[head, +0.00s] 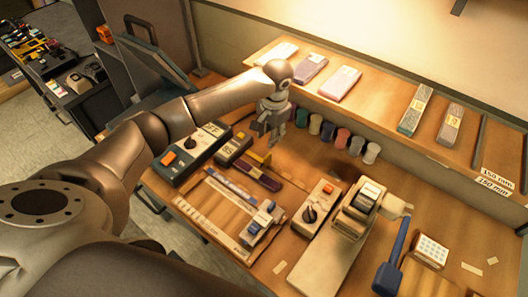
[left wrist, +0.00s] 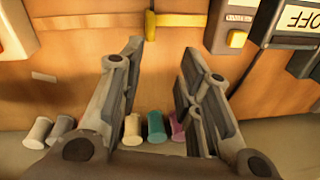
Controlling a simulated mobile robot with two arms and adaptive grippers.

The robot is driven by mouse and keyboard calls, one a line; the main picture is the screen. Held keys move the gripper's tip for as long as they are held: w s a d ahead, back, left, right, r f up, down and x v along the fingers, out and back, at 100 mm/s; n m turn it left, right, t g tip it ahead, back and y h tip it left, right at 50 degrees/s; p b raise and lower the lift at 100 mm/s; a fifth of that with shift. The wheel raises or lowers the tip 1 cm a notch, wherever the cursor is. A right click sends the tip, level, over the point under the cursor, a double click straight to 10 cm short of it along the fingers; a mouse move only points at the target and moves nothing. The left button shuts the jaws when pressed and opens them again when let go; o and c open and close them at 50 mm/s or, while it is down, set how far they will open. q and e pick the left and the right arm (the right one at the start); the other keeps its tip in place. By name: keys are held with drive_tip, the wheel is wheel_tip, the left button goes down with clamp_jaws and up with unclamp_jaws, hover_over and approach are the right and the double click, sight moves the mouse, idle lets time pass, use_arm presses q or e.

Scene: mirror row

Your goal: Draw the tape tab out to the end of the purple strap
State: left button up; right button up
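The dark purple strap (head: 257,176) lies flat on the wooden bench near the middle of the head view. A yellow tab (head: 260,158) sits across its far end; it also shows at the top of the left wrist view (left wrist: 182,19). My left gripper (head: 268,136) points down above the bench, just beyond the yellow tab. In the left wrist view its fingers (left wrist: 162,65) are wide apart with nothing between them, and the yellow tab lies beyond the fingertips. My right gripper is not in view.
Several coloured rolls (head: 328,132) stand behind my left gripper. Grey boxes with switches (head: 197,153) lie left of the strap. A clamp fixture (head: 262,222), a switch box (head: 315,207), a tape dispenser (head: 345,225) and a blue-handled tool (head: 392,262) lie nearer and right.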

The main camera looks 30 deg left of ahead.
sight(268, 156)
use_arm(q)
drive_tip(key=shift+s+a+r+n+g+h, duration=0.1)
drive_tip(key=shift+s+r+n+g+h, duration=0.1)
drive_tip(key=shift+s+n+h, duration=0.25)
drive_tip(key=shift+s+r+n+g+h, duration=0.15)
drive_tip(key=shift+s+n+g, duration=0.1)
drive_tip(key=shift+n, duration=0.3)
wheel_tip(268, 156, down, 11)
drive_tip(key=shift+r+p, duration=0.2)
drive_tip(key=shift+p, duration=0.65)
clamp_jaws()
drive_tip(key=shift+d, duration=0.2)
